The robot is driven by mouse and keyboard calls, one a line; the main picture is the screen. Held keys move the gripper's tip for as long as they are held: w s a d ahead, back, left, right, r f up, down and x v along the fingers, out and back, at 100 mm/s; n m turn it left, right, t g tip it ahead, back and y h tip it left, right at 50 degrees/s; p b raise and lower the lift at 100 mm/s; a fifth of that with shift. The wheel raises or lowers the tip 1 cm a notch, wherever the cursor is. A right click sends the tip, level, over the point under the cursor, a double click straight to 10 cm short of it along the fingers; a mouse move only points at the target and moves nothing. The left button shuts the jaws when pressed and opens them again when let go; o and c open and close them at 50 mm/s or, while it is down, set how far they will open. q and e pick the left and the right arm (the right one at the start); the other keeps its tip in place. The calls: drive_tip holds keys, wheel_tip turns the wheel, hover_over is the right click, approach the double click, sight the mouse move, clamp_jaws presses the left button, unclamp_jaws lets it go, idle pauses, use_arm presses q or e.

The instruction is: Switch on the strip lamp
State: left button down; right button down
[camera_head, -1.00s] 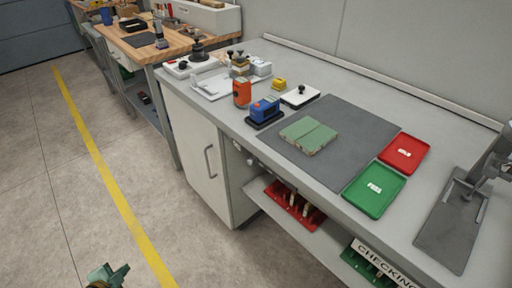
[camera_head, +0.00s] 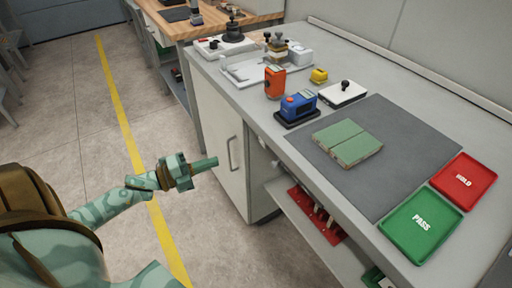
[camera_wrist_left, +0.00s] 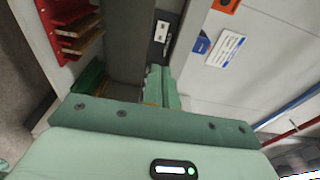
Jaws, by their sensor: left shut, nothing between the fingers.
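I cannot make out the strip lamp in either view. My left gripper (camera_head: 208,164) is shut and empty, in front of the bench cabinet and apart from it. In the left wrist view its pale green fingers (camera_wrist_left: 160,85) are together and point up the picture. Past them, a small white plate with dark marks (camera_wrist_left: 162,31) sits on a dark grey surface; it may be a switch, but it is too small to tell. Small pale fittings (camera_head: 268,146) sit under the bench's front edge. My right gripper is not in view.
The bench (camera_head: 262,113) carries a grey mat (camera_head: 405,140) with green blocks (camera_head: 348,142), a blue device (camera_head: 298,104), an orange device (camera_head: 275,80), a green PASS tray (camera_head: 420,227) and a red HOLD tray (camera_head: 463,182). A red rack (camera_head: 315,215) is on the lower shelf.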

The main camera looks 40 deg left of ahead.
sight(264, 145)
use_arm(q)
drive_tip(key=b+x, duration=0.2)
drive_tip(key=x, duration=1.1)
drive_tip(key=shift+w, duration=0.15)
drive_tip(key=shift+w+d, duration=0.2)
drive_tip(key=shift+w, duration=0.05)
